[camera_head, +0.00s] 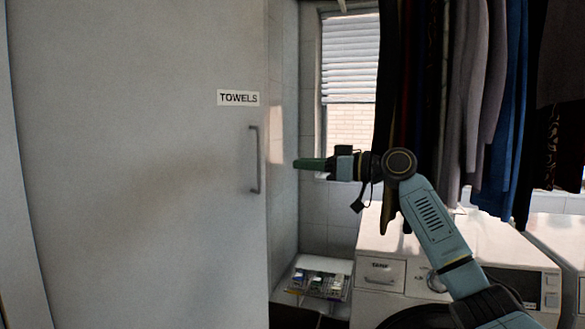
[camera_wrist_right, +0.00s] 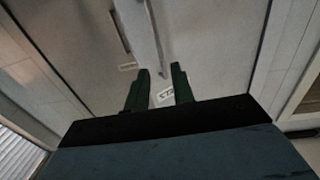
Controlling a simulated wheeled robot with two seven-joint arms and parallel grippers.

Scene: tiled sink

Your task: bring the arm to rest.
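My right arm (camera_head: 432,222) comes in from the lower right and bends at a joint in front of the hanging clothes. Its right gripper (camera_head: 298,163) points left, toward the cabinet door's handle, and looks apart from the door. In the right wrist view the two green fingers (camera_wrist_right: 160,84) stand apart with nothing between them, so the gripper is open and empty. My left gripper is not in the head view.
A tall grey cabinet door (camera_head: 140,200) with a TOWELS label (camera_head: 238,98) and a vertical handle (camera_head: 255,160) fills the left. Clothes (camera_head: 480,90) hang at the right above a washing machine (camera_head: 400,262). A small rack (camera_head: 320,282) sits low by the wall. A window (camera_head: 349,70) is behind.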

